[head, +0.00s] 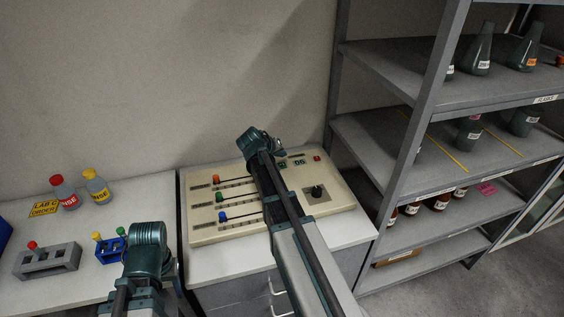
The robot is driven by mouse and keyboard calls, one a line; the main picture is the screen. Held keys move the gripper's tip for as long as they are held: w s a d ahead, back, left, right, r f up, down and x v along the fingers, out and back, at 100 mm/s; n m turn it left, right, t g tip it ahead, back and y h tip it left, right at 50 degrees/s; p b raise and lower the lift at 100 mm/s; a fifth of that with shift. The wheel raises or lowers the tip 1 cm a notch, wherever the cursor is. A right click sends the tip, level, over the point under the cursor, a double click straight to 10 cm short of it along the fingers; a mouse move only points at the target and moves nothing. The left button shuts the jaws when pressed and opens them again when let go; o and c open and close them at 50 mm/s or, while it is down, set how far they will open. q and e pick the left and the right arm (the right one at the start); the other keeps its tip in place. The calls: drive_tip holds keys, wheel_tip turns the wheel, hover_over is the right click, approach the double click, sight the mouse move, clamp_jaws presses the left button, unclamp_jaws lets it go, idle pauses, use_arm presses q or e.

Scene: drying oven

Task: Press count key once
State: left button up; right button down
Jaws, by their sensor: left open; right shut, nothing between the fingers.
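A cream control panel (195,232) lies on the white-topped cabinet in the middle of the head view. No key label is readable as the count key. My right arm reaches across the panel. My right gripper (277,147) is shut and empty near its far edge, mostly hidden by the wrist. My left gripper (168,268) is open, low by the left table, its fingers mostly hidden.
On the left table stand red (64,192) and yellow-capped (96,186) bottles, a grey rack (47,262) and a blue rack (108,252). A metal shelf (424,110) with flasks and bottles rises close at right. A wall is behind the panel.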

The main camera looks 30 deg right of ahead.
sight(281, 167)
drive_tip(key=shift+r+p, duration=1.15)
drive_tip(key=shift+r, duration=0.35)
drive_tip(key=shift+f, duration=0.1)
